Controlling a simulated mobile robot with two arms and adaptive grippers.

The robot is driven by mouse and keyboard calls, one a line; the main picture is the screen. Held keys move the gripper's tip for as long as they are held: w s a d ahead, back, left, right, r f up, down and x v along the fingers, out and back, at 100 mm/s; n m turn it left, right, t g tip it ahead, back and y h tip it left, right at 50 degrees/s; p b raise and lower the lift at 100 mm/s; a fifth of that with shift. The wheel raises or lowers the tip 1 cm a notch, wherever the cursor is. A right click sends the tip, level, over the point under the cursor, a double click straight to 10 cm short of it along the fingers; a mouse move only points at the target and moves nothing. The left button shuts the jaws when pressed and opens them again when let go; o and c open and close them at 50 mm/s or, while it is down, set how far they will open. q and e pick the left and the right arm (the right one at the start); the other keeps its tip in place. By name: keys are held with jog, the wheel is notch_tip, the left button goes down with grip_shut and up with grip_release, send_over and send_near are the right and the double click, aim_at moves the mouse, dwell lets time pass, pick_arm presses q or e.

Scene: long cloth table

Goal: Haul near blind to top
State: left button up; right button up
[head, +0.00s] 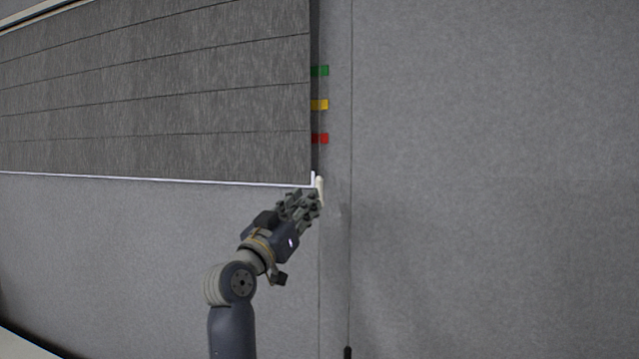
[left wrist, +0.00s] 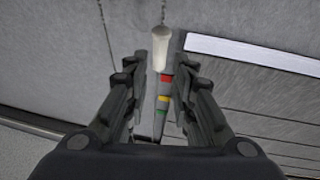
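The dark grey blind (head: 160,95) hangs at the upper left of the head view, its white bottom bar (head: 150,180) just below the red mark. The bar also shows at the upper right of the left wrist view (left wrist: 250,55). A cream pull knob (head: 320,186) sits beside the bar's right end. My left gripper (head: 310,203) is at the knob. In the left wrist view the knob (left wrist: 161,48) appears between the open fingertips, with a gap at the right finger; I cannot tell whether the left finger touches it. My right gripper is out of view.
Green (head: 319,71), yellow (head: 319,105) and red (head: 319,138) marks run down beside the blind's right edge. A grey wall panel (head: 500,180) fills the right side and is bare. A thin dark vertical line (head: 350,250) runs right of the knob.

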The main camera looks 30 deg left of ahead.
aim_at(319, 189)
pick_arm(q)
jog(key=p+x, duration=0.1)
jog(key=x, duration=0.4)
jog(key=p+x, duration=0.1)
jog(key=x, duration=0.1)
jog(key=shift+w+d+f+p, duration=0.1)
jog(key=shift+w+f+p, duration=0.1)
jog(key=shift+w+p, duration=0.1)
jog(key=shift+w, duration=0.1)
jog(key=shift+f, duration=0.1)
grip_shut()
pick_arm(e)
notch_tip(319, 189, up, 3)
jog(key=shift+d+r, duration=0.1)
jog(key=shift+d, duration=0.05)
